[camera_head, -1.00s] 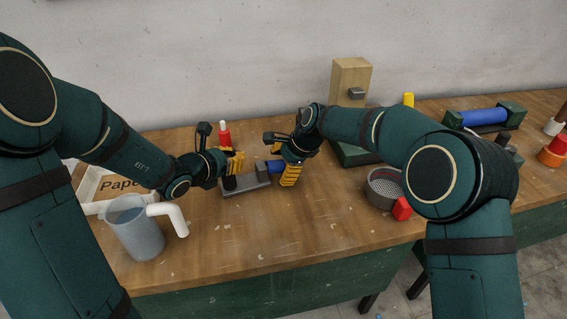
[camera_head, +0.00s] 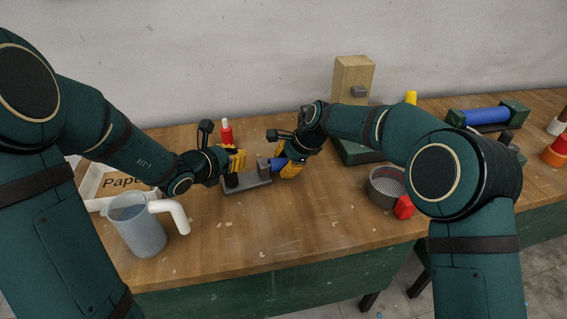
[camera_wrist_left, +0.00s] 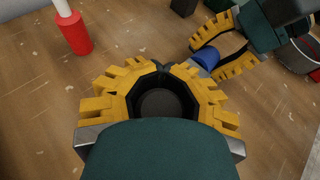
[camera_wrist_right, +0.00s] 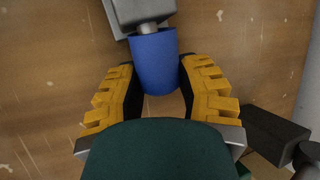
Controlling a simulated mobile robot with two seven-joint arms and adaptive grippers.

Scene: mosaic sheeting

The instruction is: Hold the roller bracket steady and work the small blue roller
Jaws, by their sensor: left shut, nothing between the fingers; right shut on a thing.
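The grey roller bracket (camera_head: 248,187) lies on the bench in front of both grippers. The small blue roller (camera_wrist_right: 154,62) sticks out from its right end and also shows in the left wrist view (camera_wrist_left: 206,58). My right gripper (camera_head: 283,165) is shut on the blue roller, a yellow finger on each side. My left gripper (camera_head: 234,170) is at the bracket's left end, fingertips together. In the left wrist view a round black part (camera_wrist_left: 160,103) shows inside the loop of its fingers; whether they touch it I cannot tell.
A red bottle (camera_head: 227,135) stands behind my left gripper. A blue-grey jug (camera_head: 138,228) and a box marked "Pape" (camera_head: 95,182) stand at left. A round sieve (camera_head: 385,191), a wooden post (camera_head: 353,82) and a larger blue roller (camera_head: 483,115) are at right. The front middle bench is clear.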

